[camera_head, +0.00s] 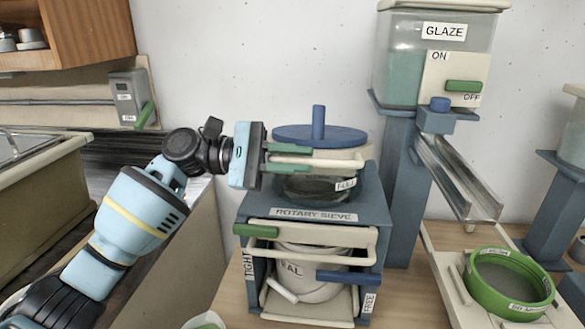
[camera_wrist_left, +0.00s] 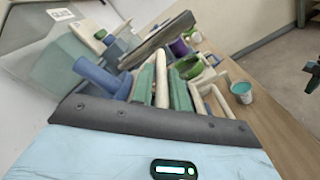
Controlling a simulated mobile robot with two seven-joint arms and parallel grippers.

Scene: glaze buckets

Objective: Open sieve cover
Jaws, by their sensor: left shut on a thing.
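The rotary sieve (camera_head: 318,211) is a blue frame with a glassy drum on top. Its blue cover (camera_head: 345,133) is a flat disc with an upright knob, lying level over the drum. A cream bar (camera_head: 340,162) runs across the front just below the cover. My left gripper (camera_head: 290,157) comes in from the left with its green fingers shut on this bar. The left wrist view also shows the bar (camera_wrist_left: 162,78) between the fingers. The cover's far side is hidden. My right gripper is not in view.
Below is a cream bar gate with green (camera_head: 256,230) and blue (camera_head: 347,277) grips, in front of a white bucket (camera_head: 305,262). The glaze tank (camera_head: 400,60) and metal chute (camera_head: 460,175) stand right. A green ring (camera_head: 508,284) lies at the lower right.

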